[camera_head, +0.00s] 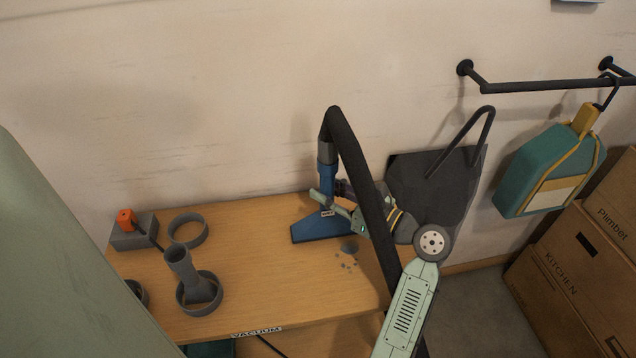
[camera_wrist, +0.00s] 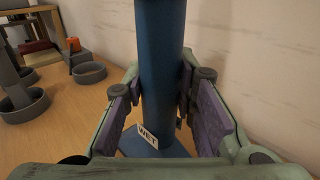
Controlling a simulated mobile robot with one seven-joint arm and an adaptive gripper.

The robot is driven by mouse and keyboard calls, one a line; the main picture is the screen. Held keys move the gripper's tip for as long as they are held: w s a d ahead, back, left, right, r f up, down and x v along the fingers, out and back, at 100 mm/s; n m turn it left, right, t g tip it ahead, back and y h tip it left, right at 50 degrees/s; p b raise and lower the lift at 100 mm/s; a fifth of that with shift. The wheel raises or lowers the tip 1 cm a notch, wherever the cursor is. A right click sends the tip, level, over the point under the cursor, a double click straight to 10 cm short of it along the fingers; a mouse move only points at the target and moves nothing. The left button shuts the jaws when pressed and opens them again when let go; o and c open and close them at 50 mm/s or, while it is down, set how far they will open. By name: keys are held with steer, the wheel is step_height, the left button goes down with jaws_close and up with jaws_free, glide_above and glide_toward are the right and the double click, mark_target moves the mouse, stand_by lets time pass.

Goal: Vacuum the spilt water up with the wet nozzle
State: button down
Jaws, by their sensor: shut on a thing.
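The blue wet nozzle (camera_head: 318,228) has a wide flat foot low over or on the wooden bench top (camera_head: 250,262); I cannot tell whether it touches. My gripper (camera_head: 331,203) is shut on its upright blue tube, which also stands between the fingers in the wrist view (camera_wrist: 160,55), above the white WET label (camera_wrist: 148,136). A black hose (camera_head: 352,150) rises from the tube's top and bends down to the right, in front of my arm. A small grey patch with several dots (camera_head: 348,247) lies right of the foot, perhaps the spilt water.
A grey nozzle stands in a grey ring (camera_head: 200,305) at the bench's left, near another ring (camera_head: 188,230) and an orange-topped grey block (camera_head: 130,233). A dark panel (camera_head: 440,180) is behind my arm.

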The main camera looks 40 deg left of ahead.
steer(key=w+d, duration=0.6)
steer(key=w, duration=0.2)
steer(key=shift+d, duration=0.4)
stand_by(0.4)
steer(key=shift+r, duration=0.1)
steer(key=shift+s+d, duration=0.1)
steer(key=shift+s, duration=0.05)
steer(key=shift+s+d, duration=1.05)
steer(key=shift+d, duration=0.1)
steer(key=shift+r, duration=2.45)
